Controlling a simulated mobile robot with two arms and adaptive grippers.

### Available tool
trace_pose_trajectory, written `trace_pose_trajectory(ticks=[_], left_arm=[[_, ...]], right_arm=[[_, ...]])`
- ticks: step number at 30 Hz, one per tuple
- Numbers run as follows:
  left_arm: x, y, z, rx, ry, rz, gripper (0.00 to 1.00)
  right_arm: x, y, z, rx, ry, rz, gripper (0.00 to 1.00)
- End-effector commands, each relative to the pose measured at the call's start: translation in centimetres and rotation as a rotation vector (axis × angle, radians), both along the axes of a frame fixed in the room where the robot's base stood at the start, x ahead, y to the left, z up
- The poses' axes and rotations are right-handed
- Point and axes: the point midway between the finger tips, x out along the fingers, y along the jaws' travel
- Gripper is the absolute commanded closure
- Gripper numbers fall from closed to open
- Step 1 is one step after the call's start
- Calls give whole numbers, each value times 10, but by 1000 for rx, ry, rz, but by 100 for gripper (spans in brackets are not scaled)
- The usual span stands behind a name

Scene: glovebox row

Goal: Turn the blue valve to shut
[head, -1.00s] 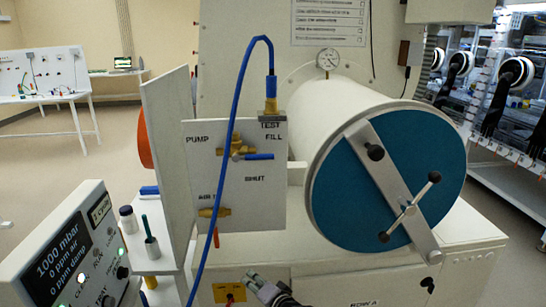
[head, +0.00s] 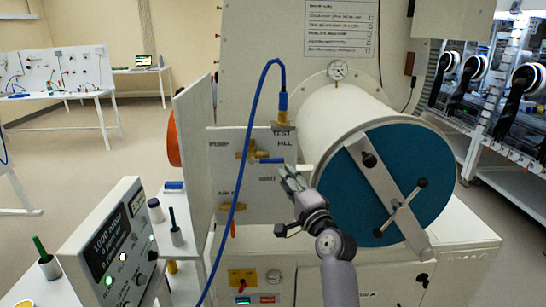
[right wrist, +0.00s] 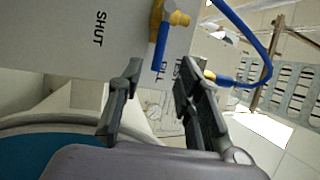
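The blue valve is a brass body (head: 245,150) on a pale panel (head: 222,170), with a blue lever (head: 269,161) pointing right, level. The panel reads PUMP at the left, FILL at the upper right and SHUT below the lever. My right gripper (head: 289,174) is open and empty, just right of and below the lever's tip in the head view, apart from it. In the right wrist view its open fingers (right wrist: 158,72) face the panel, with the blue lever (right wrist: 161,44) beyond the gap between them. My left gripper is not in view.
A blue hose (head: 243,160) hangs in front of the panel, left of the lever. A second brass valve (head: 232,207) sits lower. A white chamber with a teal door (head: 350,195) stands close right of my gripper. A control box (head: 115,245) stands lower left.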

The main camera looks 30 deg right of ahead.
Motion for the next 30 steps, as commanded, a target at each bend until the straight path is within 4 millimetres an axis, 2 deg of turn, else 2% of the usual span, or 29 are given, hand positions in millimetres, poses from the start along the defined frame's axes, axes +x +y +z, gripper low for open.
trace_pose_trajectory(ticks=[1,6,12,18,26,30], left_arm=[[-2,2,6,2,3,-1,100],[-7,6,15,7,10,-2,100],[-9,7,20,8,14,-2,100],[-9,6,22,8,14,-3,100],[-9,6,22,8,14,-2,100],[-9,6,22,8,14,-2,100]], right_arm=[[12,-2,6,0,0,1,68],[48,-7,12,0,1,1,68],[77,-12,16,-1,0,1,68],[89,-14,17,-2,1,0,68],[90,-14,17,-2,0,0,68],[90,-14,16,-2,1,0,76]])
